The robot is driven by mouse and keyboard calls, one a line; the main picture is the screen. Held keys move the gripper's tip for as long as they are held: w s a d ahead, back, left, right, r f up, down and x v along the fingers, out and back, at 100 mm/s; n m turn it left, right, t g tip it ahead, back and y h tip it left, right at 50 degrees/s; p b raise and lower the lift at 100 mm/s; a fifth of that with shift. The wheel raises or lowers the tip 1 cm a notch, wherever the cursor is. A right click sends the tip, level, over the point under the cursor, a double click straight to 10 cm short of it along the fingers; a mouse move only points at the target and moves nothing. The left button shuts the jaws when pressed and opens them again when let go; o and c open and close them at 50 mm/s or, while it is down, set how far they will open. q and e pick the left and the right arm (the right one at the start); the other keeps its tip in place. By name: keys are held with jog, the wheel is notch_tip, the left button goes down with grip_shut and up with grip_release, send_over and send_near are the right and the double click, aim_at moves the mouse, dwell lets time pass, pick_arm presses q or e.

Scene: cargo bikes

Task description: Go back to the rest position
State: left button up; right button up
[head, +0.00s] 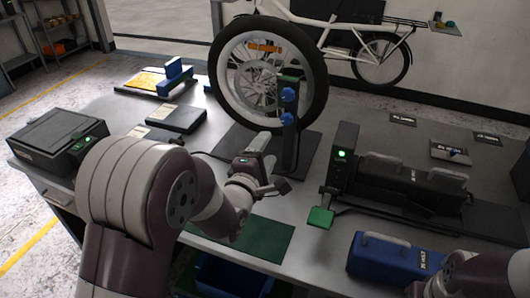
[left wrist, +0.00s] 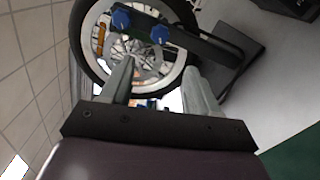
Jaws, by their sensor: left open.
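My left gripper (head: 268,172) is over the workbench (head: 212,132), in front of the wheel stand. In the left wrist view its two fingers (left wrist: 158,85) are spread with a gap between them and hold nothing. The bike wheel (head: 315,85) stands upright in a dark stand with blue knobs (head: 288,95); it also shows in the left wrist view (left wrist: 182,78) beyond the fingers. Part of my right arm shows at the lower right of the head view, but I see no right gripper fingers.
A black device with a green light (head: 345,155) and a blue battery case (head: 385,258) are on the right. A green mat (head: 262,240) lies near the front edge. A dark scale-like box (head: 50,135) is at left. A white cargo bike (head: 320,18) stands behind.

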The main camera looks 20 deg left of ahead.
pick_arm(q)
jog(key=s+f+m+g, duration=0.3)
jog(key=m, duration=0.1)
jog(key=s+f+m+g+p, duration=0.1)
jog(key=s+f+m+g, duration=0.1)
jog(key=f+m+g, duration=0.1)
jog(key=s+f+m+g+p, duration=0.1)
jog(key=s+f+m+g, duration=0.2)
jog(key=f+m+g, duration=0.1)
jog(key=shift+s+a+f+m+y, duration=0.15)
jog(key=shift+a+f+m+y, duration=0.05)
jog(key=shift+f+m, duration=0.25)
jog(key=shift+s+a+f+m+y, duration=0.2)
jog(key=shift+f+m, duration=0.1)
jog(key=shift+m, duration=0.15)
jog(key=s+d+r+m+g+p, duration=0.1)
jog(key=s+r+m+g+p, duration=0.1)
jog(key=s, duration=0.3)
jog(key=s+d+r+m+g+p, duration=0.1)
jog(key=s+r+m+g+p, duration=0.1)
jog(key=s+m+g+p, duration=0.1)
jog(key=s+m+g, duration=0.1)
jog(key=s+m, duration=0.1)
jog(key=s, duration=0.1)
jog(key=shift+s+r+g, duration=0.2)
jog(key=shift+s+g, duration=0.05)
jog(key=shift+g, duration=0.05)
